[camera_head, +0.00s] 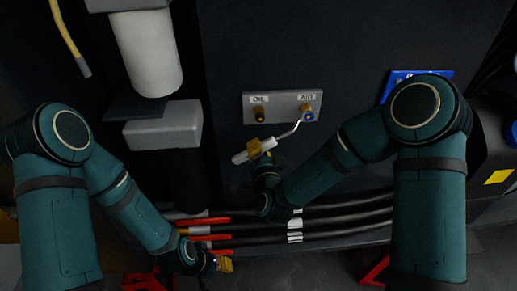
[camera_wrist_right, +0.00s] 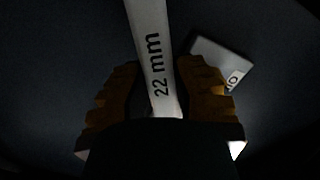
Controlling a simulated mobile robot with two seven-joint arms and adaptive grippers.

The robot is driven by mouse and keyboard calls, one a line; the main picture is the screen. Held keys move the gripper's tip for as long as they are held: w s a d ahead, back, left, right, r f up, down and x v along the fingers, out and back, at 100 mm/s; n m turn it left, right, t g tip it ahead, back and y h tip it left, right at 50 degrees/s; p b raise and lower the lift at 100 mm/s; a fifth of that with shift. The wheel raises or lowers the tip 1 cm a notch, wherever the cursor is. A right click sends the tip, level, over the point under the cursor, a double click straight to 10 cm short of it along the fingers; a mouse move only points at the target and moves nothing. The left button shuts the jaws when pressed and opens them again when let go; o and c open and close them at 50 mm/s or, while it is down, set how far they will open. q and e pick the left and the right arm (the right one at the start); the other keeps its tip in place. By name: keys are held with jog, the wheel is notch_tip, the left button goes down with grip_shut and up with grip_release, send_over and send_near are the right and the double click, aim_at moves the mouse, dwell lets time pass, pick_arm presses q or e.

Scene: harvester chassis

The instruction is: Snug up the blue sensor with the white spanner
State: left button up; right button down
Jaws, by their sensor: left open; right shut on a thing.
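The blue sensor (camera_head: 309,116) sits in a brass fitting under the AIR label on a grey plate (camera_head: 284,98). My right gripper (camera_head: 261,147) is shut on the white spanner (camera_head: 242,157), below and left of the sensor. In the right wrist view the spanner (camera_wrist_right: 155,60), marked 22 mm, lies between the yellow fingers. Its far end is out of that view. My left gripper (camera_head: 222,263) is open at the lower middle, away from the plate.
A second brass fitting (camera_head: 259,114) sits under the OIL label on the same plate. Black hoses (camera_head: 340,220) with red ends run below. A white cylinder (camera_head: 147,50) stands upper left, and a blue sign (camera_head: 400,76) is partly hidden behind my right arm.

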jog(key=s+p, duration=0.6)
jog(key=s, duration=0.4)
jog(key=shift+s+d, duration=0.15)
jog(key=shift+s, duration=0.15)
dwell(0.6)
dwell(1.3)
